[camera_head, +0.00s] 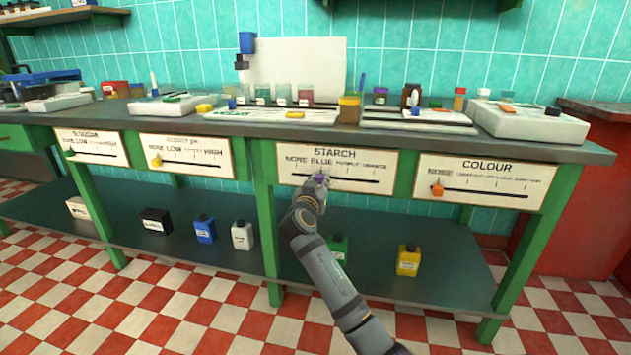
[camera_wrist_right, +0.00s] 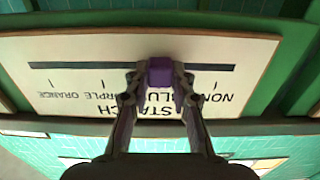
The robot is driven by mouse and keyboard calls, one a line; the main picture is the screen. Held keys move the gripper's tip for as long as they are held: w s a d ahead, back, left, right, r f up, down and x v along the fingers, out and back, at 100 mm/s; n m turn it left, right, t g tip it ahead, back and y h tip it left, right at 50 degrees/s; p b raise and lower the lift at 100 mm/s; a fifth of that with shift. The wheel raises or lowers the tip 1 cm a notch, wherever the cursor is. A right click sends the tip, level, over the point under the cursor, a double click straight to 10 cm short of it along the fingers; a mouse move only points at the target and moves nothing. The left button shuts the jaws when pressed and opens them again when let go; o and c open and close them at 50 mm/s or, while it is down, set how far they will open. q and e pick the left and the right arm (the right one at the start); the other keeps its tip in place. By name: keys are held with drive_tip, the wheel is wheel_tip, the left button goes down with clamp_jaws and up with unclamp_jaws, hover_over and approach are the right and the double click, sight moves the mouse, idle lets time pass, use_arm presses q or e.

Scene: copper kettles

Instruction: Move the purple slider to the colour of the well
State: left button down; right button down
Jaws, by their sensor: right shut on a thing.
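The purple slider (camera_wrist_right: 160,72) sits on the dark track of the STARCH panel (camera_head: 306,181), which reads NONE, BLUE, PURPLE, ORANGE. The slider is near the BLUE mark. My right gripper (camera_wrist_right: 160,85) is shut on the purple slider, one finger on each side. In the head view the right gripper (camera_head: 318,181) covers most of the slider. The wrist view shows the panel upside down. A white plate (camera_head: 375,123) lies on the bench above this panel; I cannot make out a well or its colour. My left gripper is not in view.
The COLOUR panel (camera_head: 480,182) with an orange slider (camera_head: 437,187) is to the right. The pH panel (camera_head: 187,154) with a yellow slider (camera_head: 155,160) is to the left. Bottles and jars crowd the bench top. A green table leg (camera_head: 267,215) stands left of my arm.

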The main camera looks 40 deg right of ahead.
drive_tip(key=c, duration=1.1)
unclamp_jaws()
drive_tip(key=v, duration=1.2)
